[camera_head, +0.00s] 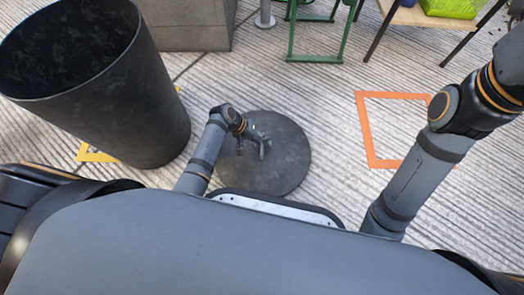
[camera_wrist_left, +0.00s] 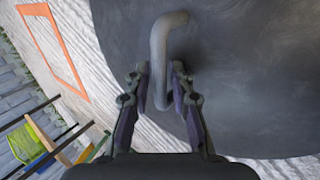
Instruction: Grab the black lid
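The black lid (camera_head: 290,160) is a round dark disc lying flat on the floor in front of me. In the left wrist view the lid (camera_wrist_left: 245,85) fills most of the picture, with its grey bent bar handle (camera_wrist_left: 158,50) rising from it. My left gripper (camera_head: 263,146) is over the lid. In the left wrist view its two fingers (camera_wrist_left: 160,72) stand apart on either side of the handle, with narrow gaps; firm contact does not show. My right arm comes in at the right, but its gripper is out of view.
A tall dark open bin (camera_head: 120,85) stands at the left, close to my left arm. An orange square outline (camera_head: 365,125) lies on the ribbed floor at the right. A green metal frame (camera_head: 318,57) and a small table (camera_head: 425,18) stand at the back.

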